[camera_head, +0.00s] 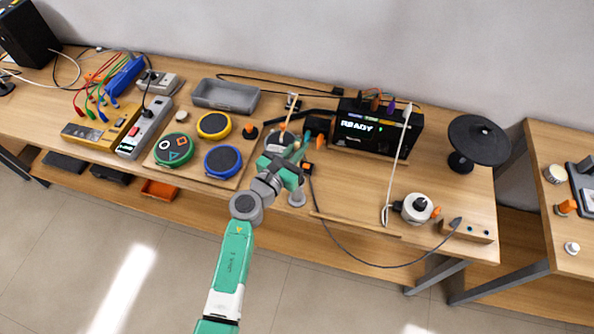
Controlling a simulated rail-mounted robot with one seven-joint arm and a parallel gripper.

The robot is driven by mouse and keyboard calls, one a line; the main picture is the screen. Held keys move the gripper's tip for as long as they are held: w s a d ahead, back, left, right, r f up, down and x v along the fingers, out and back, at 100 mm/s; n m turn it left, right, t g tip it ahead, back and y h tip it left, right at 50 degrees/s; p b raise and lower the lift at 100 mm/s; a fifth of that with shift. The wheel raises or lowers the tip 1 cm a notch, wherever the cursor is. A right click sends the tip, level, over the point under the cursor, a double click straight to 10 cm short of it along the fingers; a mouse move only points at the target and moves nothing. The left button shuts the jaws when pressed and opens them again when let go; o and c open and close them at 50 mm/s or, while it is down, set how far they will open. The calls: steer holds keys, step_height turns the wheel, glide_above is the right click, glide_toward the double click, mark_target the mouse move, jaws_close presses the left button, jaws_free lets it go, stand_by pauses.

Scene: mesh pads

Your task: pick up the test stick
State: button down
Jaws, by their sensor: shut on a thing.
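My gripper (301,147) is over the middle of the bench, between the round pads and the black display box. It is shut on what appears to be the test stick (289,112), a thin pale rod that slants up from beside the fingers. The stick's lower part and the exact grip are hidden or too small to make out. My arm's wrist covers part of the bench just in front.
A green pad (174,149), a yellow pad (213,125) and a blue pad (223,161) lie left on a wooden board. A black READY box (375,129) stands right. A dark disc (479,140) stands farther right. A cable droops along the front edge.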

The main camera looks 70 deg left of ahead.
step_height(320, 180, up, 18)
steer(key=p, duration=0.8)
step_height(320, 180, up, 14)
steer(key=p, duration=1.2)
